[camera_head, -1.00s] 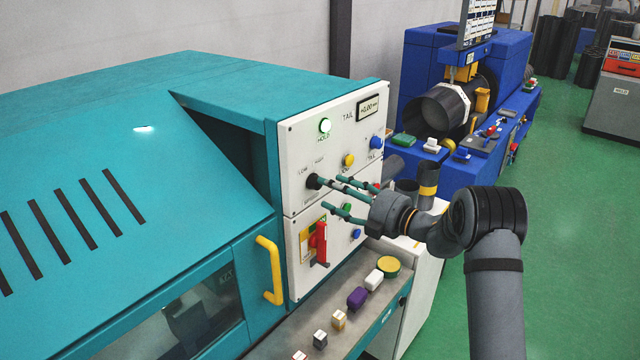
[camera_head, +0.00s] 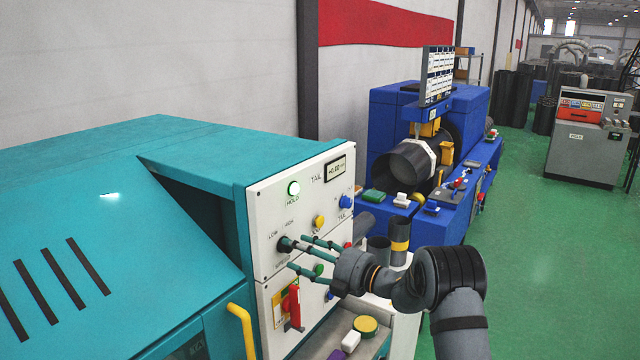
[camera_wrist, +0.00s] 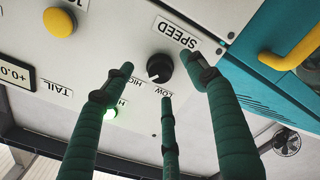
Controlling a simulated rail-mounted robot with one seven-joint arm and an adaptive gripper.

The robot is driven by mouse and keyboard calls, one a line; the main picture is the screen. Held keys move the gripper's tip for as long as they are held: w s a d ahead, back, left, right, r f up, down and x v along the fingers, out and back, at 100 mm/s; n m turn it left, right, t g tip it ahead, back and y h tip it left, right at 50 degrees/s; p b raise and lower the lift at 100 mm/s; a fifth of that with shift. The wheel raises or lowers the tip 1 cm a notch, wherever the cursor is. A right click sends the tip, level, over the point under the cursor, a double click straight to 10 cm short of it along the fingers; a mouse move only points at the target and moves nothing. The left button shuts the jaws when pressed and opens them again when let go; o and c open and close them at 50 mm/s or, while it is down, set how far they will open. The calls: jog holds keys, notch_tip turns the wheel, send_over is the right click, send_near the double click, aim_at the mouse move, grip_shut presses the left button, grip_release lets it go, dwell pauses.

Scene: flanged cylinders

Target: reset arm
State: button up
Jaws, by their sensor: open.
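My gripper (camera_head: 291,254) is in front of the white control panel (camera_head: 262,213) of the teal machine. Its green fingers are spread open around the black speed knob (camera_head: 285,243). In the wrist view the panel appears upside down, and the knob (camera_wrist: 159,67) sits between the open fingers (camera_wrist: 163,88), with its "SPEED", "LOW" and "HIGH" labels. The fingers seem apart from the knob, but I cannot tell whether any tip touches the panel. My arm reaches in from the lower right.
The panel also bears a lit green HOLD lamp (camera_head: 294,188), a yellow button (camera_head: 319,222), a blue knob (camera_head: 346,201) and a red handle (camera_head: 294,308). A yellow door handle (camera_head: 242,330) stands out at lower left. A blue machine (camera_head: 440,100) stands behind. Green floor (camera_head: 560,260) is open at right.

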jog(key=n, duration=0.1)
jog(key=a+n, duration=0.1)
jog(key=n, duration=0.1)
jog(key=w+n, duration=0.1)
jog(key=n, duration=0.1)
jog(key=shift+a, duration=0.4)
jog(key=shift+d, duration=0.1)
jog(key=shift+w, duration=0.1)
